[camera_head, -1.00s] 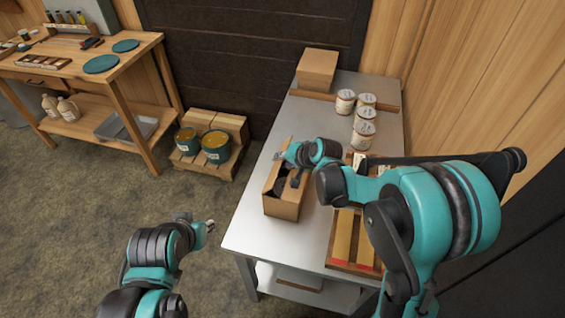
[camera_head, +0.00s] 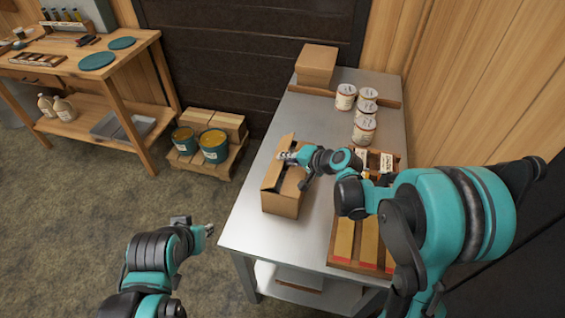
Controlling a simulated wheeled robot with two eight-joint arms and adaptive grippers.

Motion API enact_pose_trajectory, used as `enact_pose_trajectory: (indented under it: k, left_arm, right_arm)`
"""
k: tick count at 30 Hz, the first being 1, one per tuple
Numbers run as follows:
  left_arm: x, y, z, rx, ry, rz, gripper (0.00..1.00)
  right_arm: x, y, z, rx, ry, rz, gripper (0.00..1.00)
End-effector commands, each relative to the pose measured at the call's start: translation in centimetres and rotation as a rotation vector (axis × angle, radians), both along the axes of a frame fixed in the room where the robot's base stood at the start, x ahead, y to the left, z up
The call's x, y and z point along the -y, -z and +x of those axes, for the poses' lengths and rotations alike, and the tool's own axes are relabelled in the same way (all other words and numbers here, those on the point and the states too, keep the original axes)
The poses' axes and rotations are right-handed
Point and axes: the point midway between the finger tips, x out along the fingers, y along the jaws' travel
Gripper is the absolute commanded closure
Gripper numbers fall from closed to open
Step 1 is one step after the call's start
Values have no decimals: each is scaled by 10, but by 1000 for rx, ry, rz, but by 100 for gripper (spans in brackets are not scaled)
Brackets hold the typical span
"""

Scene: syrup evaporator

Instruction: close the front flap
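An open cardboard box (camera_head: 282,203) stands on the steel table, left of its middle. A flap (camera_head: 270,176) shows along its left side, tilted up; which flap is the front one I cannot tell for sure. My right gripper (camera_head: 286,157) is over the far part of the box, by its upper rim, and covers part of the opening. Its fingers are too small to tell open from shut. My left gripper (camera_head: 209,229) is left of the table, over the floor and apart from the box. Its finger gap is too small to make out.
Several white cans (camera_head: 364,130) stand right of the box. A wooden tray (camera_head: 331,238) with yellow-brown packets lies at the front right. A closed carton (camera_head: 317,63) stands at the far end. The steel tabletop (camera_head: 255,215) is clear left of the box.

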Motion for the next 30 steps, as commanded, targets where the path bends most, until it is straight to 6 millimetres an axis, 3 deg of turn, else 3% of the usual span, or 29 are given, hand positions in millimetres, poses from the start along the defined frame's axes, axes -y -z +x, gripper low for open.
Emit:
enact_pose_trajectory:
  k: [1, 3, 14, 17, 18, 30]
  left_arm:
    - [0, 11, 0, 0, 0, 0, 76]
    - [0, 15, 0, 0, 0, 0, 76]
    - [0, 15, 0, 0, 0, 0, 76]
    - [0, 15, 0, 0, 0, 0, 76]
    - [0, 15, 0, 0, 0, 0, 76]
    - [0, 7, 0, 0, 0, 0, 76]
  right_arm:
    - [2, 8, -1, 9, 2, 26, 100]
    - [3, 8, -1, 21, 1, 57, 100]
    - [3, 4, -1, 30, -2, 82, 100]
    - [3, 4, -1, 31, -1, 82, 79]
    - [3, 4, -1, 31, -1, 82, 76]
    - [1, 0, -1, 18, -3, 51, 76]
